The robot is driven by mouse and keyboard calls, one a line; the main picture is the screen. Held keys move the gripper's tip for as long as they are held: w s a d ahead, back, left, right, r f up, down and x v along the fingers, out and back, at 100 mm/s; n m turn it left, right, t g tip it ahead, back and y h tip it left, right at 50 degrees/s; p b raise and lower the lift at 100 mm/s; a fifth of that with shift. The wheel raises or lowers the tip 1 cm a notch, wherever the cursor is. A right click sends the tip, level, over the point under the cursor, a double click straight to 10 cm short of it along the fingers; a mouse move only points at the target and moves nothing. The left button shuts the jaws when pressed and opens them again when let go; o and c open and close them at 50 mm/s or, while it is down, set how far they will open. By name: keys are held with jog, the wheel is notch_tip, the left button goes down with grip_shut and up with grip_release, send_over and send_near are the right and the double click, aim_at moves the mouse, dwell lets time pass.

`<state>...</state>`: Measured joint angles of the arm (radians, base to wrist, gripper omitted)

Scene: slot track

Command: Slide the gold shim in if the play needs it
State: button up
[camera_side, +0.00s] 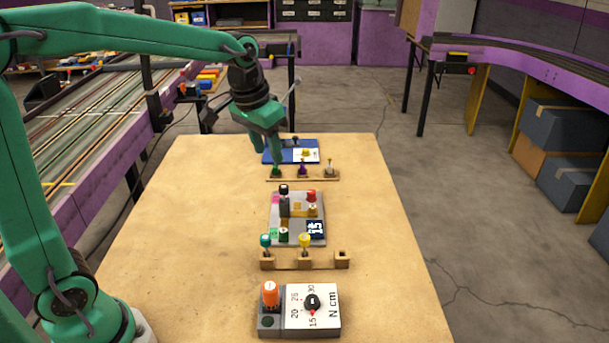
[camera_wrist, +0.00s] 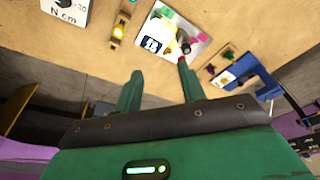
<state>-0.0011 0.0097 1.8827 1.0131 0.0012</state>
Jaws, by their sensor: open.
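A yellow-knobbed piece (camera_side: 304,241), which looks like the gold shim, stands upright in the middle of the front wooden rack (camera_side: 285,264). It also shows in the wrist view (camera_wrist: 118,32). A teal-knobbed piece (camera_side: 265,242) stands at the rack's left; its right holder is empty. The grey plate (camera_side: 280,226) behind holds dark, red and orange parts and a dark display (camera_side: 315,229) with white digits, seemingly 15. My gripper (camera_side: 266,161) is open and empty, above the table's far part near the back rack. It also shows in the wrist view (camera_wrist: 159,67).
A back strip (camera_side: 316,179) holds green, purple and pale pegs. A blue unit (camera_side: 275,154) with a yellow knob stands behind it. In front is a grey dial box (camera_side: 329,329) marked N cm, with an orange knob (camera_side: 270,294). Both sides of the table (camera_side: 180,250) are clear.

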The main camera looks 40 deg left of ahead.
jog(key=w+f+g, duration=0.1)
jog(key=w+f, duration=0.5)
jog(key=w, duration=0.2)
jog(key=g, duration=0.2)
send_over(312, 206)
notch_tip(312, 206, down, 9)
jog(key=shift+r, duration=0.15)
jog(key=shift+f, duration=0.2)
jog(key=shift+f, duration=3.85)
grip_shut()
